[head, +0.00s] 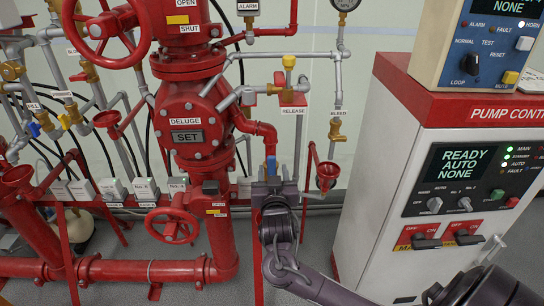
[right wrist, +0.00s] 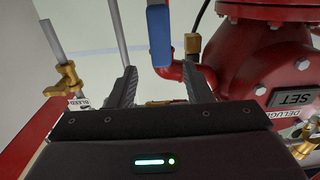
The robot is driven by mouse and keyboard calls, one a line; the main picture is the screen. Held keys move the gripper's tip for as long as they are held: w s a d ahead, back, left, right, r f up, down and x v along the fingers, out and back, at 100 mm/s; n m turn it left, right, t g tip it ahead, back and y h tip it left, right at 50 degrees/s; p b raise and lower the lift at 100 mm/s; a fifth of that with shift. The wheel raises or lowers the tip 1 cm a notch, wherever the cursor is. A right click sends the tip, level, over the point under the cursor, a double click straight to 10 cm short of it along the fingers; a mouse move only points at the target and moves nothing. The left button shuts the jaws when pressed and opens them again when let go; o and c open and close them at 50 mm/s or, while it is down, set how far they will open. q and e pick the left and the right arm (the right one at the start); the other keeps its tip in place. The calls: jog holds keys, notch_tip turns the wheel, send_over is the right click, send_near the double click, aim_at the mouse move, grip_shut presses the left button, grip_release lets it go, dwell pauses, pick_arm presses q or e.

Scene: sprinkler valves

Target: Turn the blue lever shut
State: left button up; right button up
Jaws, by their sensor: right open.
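In the right wrist view the blue lever (right wrist: 158,35) comes in from the top edge, between the lines of the two fingers. My right gripper (head: 272,184) is just below and in front of the lever in the head view and hides its lower surroundings. In the right wrist view my right gripper (right wrist: 160,80) has its fingers apart with nothing held between them; I cannot tell whether either touches the lever. My left gripper is not in view.
A red drain cup (head: 327,172) stands close right of my gripper. The pump control cabinet (head: 375,180) stands at right. A red handwheel (head: 172,225) is at lower left.

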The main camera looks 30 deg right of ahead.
aim_at(272, 161)
jog(key=p+x, duration=0.1)
jog(key=x, duration=0.6)
jog(key=shift+w+d+r, duration=0.1)
jog(key=shift+w+d, duration=0.05)
jog(key=shift+w, duration=0.2)
grip_shut()
